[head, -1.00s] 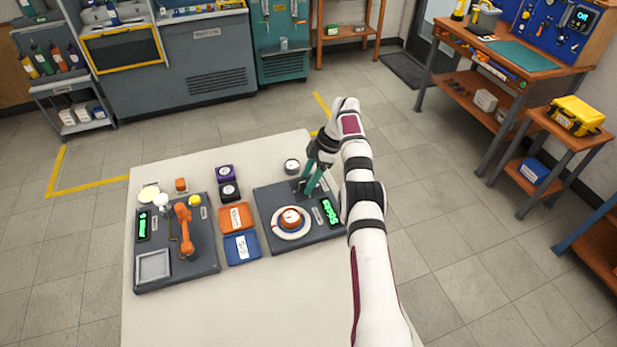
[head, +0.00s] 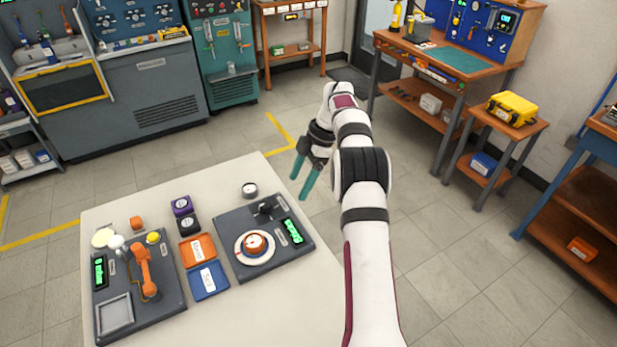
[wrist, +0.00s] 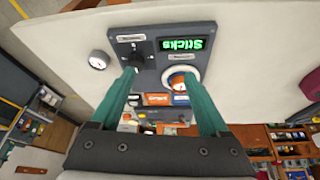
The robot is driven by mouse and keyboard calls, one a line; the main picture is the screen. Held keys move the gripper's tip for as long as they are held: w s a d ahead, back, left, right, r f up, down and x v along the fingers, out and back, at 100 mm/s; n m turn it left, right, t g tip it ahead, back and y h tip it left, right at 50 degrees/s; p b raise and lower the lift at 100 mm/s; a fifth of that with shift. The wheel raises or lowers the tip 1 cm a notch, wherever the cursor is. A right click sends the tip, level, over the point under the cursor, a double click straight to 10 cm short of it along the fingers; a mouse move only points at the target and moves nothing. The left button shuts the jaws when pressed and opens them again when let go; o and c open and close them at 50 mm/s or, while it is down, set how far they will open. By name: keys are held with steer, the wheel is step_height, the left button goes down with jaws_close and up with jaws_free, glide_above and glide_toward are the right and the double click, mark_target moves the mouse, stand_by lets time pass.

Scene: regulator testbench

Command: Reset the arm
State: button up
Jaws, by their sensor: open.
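My gripper (head: 304,176) is open and empty, with two teal fingers apart, in the air at the right edge of the white table (head: 230,310). In the wrist view my gripper (wrist: 168,75) points toward the dark grey test panel (wrist: 200,40). The fingers are apart from the knob in the head view. No part is held.
A second dark panel (head: 170,300) bears a small orange arm (head: 145,268). Orange (head: 197,249) and blue (head: 208,281) trays lie between the panels. The floor right of the table is clear.

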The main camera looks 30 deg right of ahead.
steer(key=shift+s+d+r, duration=0.7)
steer(key=shift+s+d, duration=0.1)
steer(key=shift+d, duration=0.05)
steer(key=s+a+r+m+h, duration=0.1)
steer(key=s+a+r+m, duration=1.05)
steer(key=s+a, duration=0.4)
steer(key=s+a+f+m, duration=0.1)
steer(key=s+a+m, duration=0.1)
steer(key=s, duration=0.4)
steer(key=s+a+f+m+h, duration=0.1)
steer(key=s+a+m, duration=0.2)
steer(key=s, duration=0.4)
steer(key=s+a+f+m+g, duration=0.1)
steer(key=s+a+f+m, duration=0.1)
steer(key=s+m, duration=0.3)
steer(key=shift+s+a+h, duration=0.3)
steer(key=shift+s+a, duration=0.05)
steer(key=shift+s, duration=0.75)
